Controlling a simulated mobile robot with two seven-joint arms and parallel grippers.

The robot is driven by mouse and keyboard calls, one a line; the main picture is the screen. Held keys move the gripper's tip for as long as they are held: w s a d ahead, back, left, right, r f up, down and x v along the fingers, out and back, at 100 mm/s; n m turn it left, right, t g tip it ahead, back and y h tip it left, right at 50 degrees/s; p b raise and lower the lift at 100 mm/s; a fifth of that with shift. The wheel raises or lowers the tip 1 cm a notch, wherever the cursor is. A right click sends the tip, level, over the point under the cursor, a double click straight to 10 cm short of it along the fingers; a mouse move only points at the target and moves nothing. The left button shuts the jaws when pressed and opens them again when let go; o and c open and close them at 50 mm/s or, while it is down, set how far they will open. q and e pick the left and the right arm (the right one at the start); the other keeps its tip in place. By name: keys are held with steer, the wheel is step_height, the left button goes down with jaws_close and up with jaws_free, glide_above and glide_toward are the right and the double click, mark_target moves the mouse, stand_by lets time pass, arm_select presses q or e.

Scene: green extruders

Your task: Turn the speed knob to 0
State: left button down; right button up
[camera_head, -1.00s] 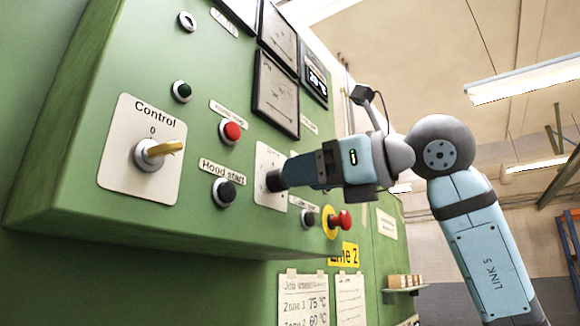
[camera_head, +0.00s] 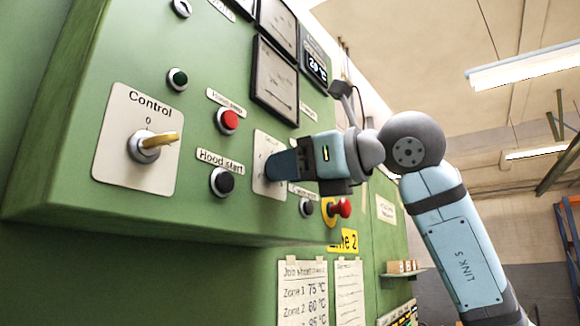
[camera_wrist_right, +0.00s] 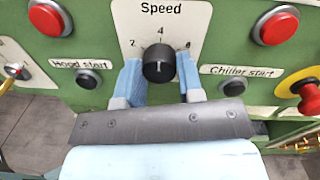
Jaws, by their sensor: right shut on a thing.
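The speed knob (camera_wrist_right: 159,62) is black and round, below the word Speed on a cream plate (camera_wrist_right: 188,17) in the right wrist view. A white line on its face runs about upright. The number 4 is above it, 2 to its left and a blurred number to its right. My right gripper (camera_wrist_right: 160,72) has one blue finger on each side of the knob and is shut on it. In the head view my right gripper (camera_head: 283,167) is at the plate (camera_head: 262,155) and hides the knob. My left gripper is not in view.
In the head view, a Hood start button (camera_head: 222,182), a red button (camera_head: 228,121) and a Control switch (camera_head: 152,145) are left of my gripper. A red emergency button (camera_head: 341,208) on a yellow ring is close below right. A Chiller start button (camera_wrist_right: 233,86) shows in the wrist view.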

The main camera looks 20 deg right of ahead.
steer(key=n+h+b, duration=0.1)
steer(key=n, duration=2.2)
steer(key=shift+a+r+b, duration=0.1)
steer(key=shift+b, duration=0.3)
steer(key=shift+h, duration=0.3)
steer(key=o, duration=0.9)
steer(key=shift+s, duration=0.15)
